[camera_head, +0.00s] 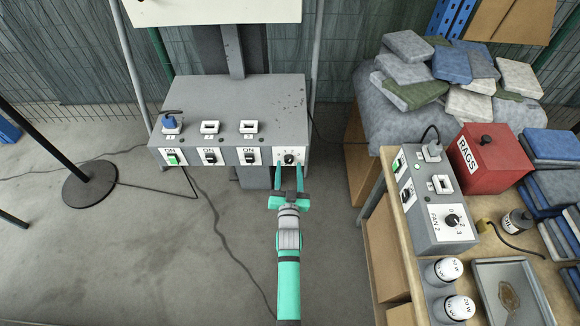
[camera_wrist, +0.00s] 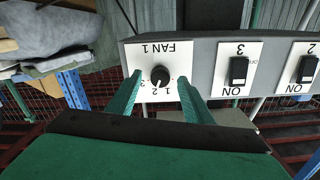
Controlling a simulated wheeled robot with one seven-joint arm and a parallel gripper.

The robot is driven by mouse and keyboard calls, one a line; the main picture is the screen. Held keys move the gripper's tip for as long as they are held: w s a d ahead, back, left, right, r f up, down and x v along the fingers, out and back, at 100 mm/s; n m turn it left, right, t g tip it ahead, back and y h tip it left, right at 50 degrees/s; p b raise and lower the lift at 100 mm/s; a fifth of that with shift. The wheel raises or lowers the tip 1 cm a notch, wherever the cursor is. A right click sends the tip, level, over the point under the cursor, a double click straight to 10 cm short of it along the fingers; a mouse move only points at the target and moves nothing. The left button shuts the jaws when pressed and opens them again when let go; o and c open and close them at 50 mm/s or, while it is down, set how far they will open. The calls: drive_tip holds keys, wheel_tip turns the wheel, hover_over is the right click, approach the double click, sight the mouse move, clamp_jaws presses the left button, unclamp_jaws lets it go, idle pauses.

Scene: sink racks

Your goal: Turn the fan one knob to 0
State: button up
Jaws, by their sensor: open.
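The fan one knob (camera_wrist: 160,76) is a small black dial on a white plate lettered FAN 1, upside down in the wrist view. A pale mark on its lower part seems to face the printed 2, but it is too small to be sure. In the head view the knob (camera_head: 289,158) is at the right end of the grey box's front face. My gripper (camera_head: 289,172) is open, its two teal fingers pointing at the plate. In the wrist view my gripper (camera_wrist: 160,95) has one finger on each side of the knob, with visible gaps between.
The grey box (camera_head: 235,103) also carries several rocker switches and sockets. At right, a wooden bench (camera_head: 393,158) holds a FAN 2 box (camera_head: 433,215), a red RAGS bin (camera_head: 490,160) and a metal tray (camera_head: 510,290). Floor left of my arm is mostly clear, with a cable.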

drive_tip(key=shift+w+a, duration=0.1)
drive_tip(key=shift+w, duration=0.5)
drive_tip(key=shift+c, duration=0.3)
drive_tip(key=c, duration=1)
